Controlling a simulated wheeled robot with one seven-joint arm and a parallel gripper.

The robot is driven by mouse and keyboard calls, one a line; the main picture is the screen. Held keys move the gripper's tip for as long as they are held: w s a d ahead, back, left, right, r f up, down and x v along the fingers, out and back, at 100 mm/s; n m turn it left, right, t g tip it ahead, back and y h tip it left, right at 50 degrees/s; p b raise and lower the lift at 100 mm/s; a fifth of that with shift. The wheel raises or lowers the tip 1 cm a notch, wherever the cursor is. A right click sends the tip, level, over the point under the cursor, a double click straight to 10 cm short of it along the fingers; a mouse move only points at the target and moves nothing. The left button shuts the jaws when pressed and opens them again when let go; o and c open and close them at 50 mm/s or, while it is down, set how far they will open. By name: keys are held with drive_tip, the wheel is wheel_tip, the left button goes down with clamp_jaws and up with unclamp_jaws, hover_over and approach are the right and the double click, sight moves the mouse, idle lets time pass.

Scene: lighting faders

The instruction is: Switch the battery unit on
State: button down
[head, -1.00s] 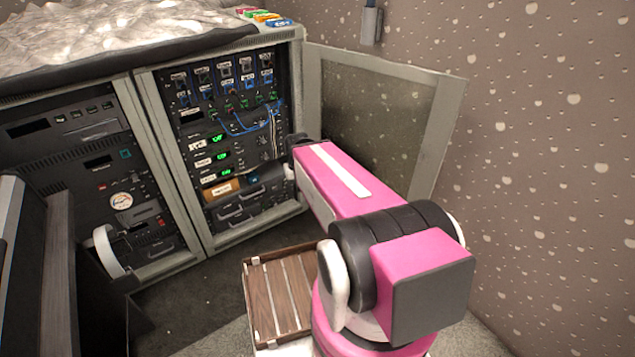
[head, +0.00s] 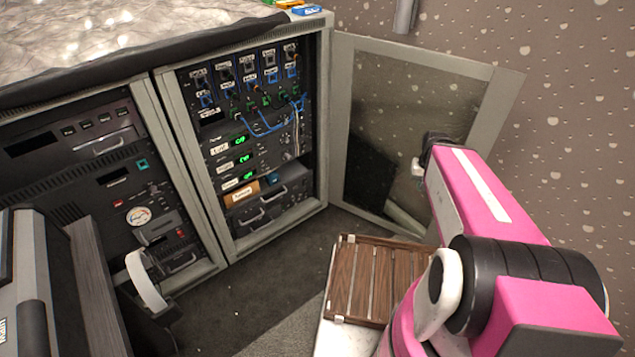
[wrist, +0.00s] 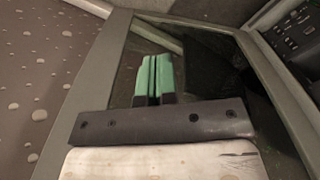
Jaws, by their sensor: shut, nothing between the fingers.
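The open equipment rack (head: 318,130) stands at the centre of the head view. It holds several units, three of them with small green displays (head: 244,157). Below these is a unit with an orange-brown label (head: 242,193), above drawers with handles. The label texts are too small to read, so I cannot tell which one is the battery unit. My gripper (head: 418,168) is in front of the open glass door, right of the rack and apart from its units. In the wrist view its green fingers (wrist: 153,78) are together and empty, with the door glass behind them.
The glass door (head: 495,85) stands swung open to the right, close to my arm. A second rack (head: 110,180) is at left, with a dark console (head: 75,290) nearer. Floor before the open rack is clear.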

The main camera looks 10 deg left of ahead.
drive_tip(key=w+a+f+m+t+y, duration=0.2)
drive_tip(key=w+a+f, duration=0.3)
drive_tip(key=a+f, duration=0.3)
drive_tip(key=w+a+f+m+t+y, duration=0.2)
drive_tip(key=w+a+f, duration=0.4)
drive_tip(key=a, duration=1)
drive_tip(key=w+a+f+m+t+y, duration=0.2)
drive_tip(key=w+a+f, duration=0.4)
drive_tip(key=a+f, duration=0.6)
drive_tip(key=shift+m+y, duration=0.8)
drive_tip(key=shift+m, duration=0.3)
drive_tip(key=shift+w, duration=0.1)
approach(306, 183)
drive_tip(key=x, duration=0.5)
drive_tip(key=shift+a+f, duration=0.15)
drive_tip(key=shift+f, duration=0.35)
drive_tip(key=shift+w+a+r, duration=0.15)
drive_tip(key=shift+a, duration=0.15)
